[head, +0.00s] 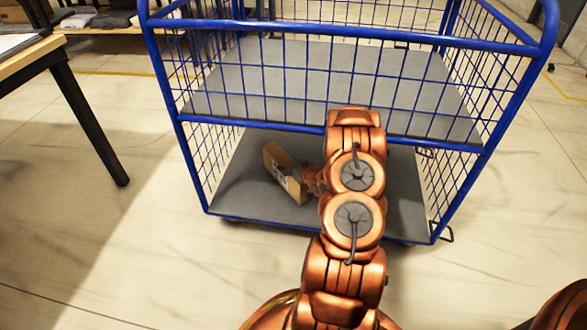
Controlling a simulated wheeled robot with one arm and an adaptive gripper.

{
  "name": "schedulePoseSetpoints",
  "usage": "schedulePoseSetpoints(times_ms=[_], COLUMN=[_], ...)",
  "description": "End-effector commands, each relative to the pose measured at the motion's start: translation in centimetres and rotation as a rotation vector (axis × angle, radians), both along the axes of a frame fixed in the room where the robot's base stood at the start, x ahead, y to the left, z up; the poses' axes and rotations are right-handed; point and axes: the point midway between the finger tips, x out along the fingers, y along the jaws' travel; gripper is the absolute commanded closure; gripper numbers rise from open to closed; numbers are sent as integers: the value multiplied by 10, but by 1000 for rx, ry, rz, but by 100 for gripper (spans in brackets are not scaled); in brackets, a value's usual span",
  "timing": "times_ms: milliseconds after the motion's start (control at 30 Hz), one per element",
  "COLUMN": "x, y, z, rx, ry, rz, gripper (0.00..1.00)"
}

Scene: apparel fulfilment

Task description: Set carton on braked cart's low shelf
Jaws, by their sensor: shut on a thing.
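The carton (284,174) is a small brown box with a dark print on its side. It is inside the cart, over the grey low shelf (240,190), and looks tilted. I cannot tell whether its bottom touches the shelf. The cart (187,165) has a blue frame, wire mesh sides and two grey shelves. My gripper (304,184) is shut on the right side of the carton, and my arm reaches in through the open front below the upper shelf. The fingertips are mostly hidden. I cannot see the brake's state.
The upper shelf (285,75) is bare, with a blue rail along its front above my arm. The low shelf is clear on both sides of the carton. A table (60,55) with dark legs stands at the left. Folded clothes (98,18) lie on a bench behind.

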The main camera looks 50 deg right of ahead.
Motion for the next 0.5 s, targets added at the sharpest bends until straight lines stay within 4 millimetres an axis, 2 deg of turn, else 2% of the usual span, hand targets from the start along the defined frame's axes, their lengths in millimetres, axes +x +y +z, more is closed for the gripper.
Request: schedulePoseSetpoints(times_ms=[33, 100, 500], x=[0, 1, 1], y=[0, 0, -1], z=[-10, -15, -15], rx=[0, -1, -4], ry=[-2, -2, -3], rz=[0, 0, 0], gripper=[100, 100, 100])
